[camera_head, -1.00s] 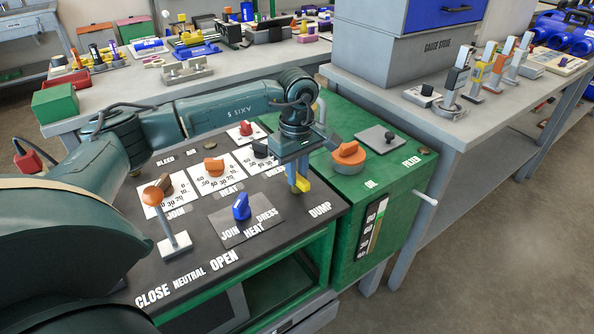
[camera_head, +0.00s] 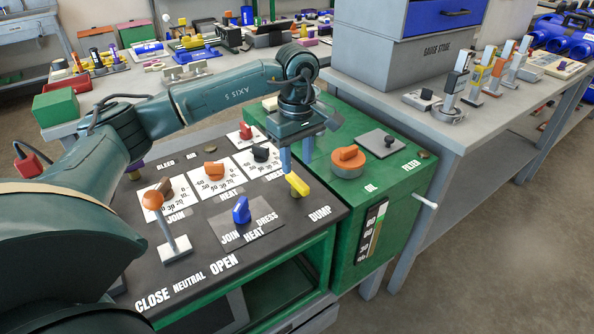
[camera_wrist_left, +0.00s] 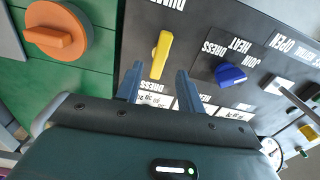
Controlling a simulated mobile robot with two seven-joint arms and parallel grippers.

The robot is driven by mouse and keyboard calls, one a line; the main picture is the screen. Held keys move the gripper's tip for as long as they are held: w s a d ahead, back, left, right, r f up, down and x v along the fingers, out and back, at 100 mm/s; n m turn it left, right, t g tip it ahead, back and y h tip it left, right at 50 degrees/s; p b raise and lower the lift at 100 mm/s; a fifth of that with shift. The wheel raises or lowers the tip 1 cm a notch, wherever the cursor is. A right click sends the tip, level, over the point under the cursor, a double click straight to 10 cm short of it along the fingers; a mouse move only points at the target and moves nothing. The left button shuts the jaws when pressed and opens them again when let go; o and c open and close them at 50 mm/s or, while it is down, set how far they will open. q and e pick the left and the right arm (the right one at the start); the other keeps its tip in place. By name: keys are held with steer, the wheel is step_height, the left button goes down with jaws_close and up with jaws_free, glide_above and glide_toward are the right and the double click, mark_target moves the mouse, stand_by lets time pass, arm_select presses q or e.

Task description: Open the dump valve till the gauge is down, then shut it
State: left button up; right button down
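The dump valve's yellow handle (camera_head: 297,186) stands on the dark panel beside the DUMP lettering. It also shows in the left wrist view (camera_wrist_left: 161,54), lying lengthwise ahead of the gap between my fingers. My left gripper (camera_head: 295,158) is over the handle, its blue fingers apart and empty. In the wrist view the open left gripper (camera_wrist_left: 156,84) has a finger on each side of the handle's line, and neither touches it. A vertical scale gauge (camera_head: 372,232) is on the green tank's front; its exact reading is too small to tell. My right gripper is not in view.
A blue knob (camera_head: 241,209) and an orange-topped lever (camera_head: 153,201) stand on the panel near the handle. An orange knob (camera_head: 348,161) sits on the green tank to the right. Several dial knobs line the panel's rear, below my left arm.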

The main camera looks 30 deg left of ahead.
mark_target(297, 179)
arm_select(q)
step_height(297, 179, up, 8)
steer(key=shift+r, duration=0.2)
stand_by(0.5)
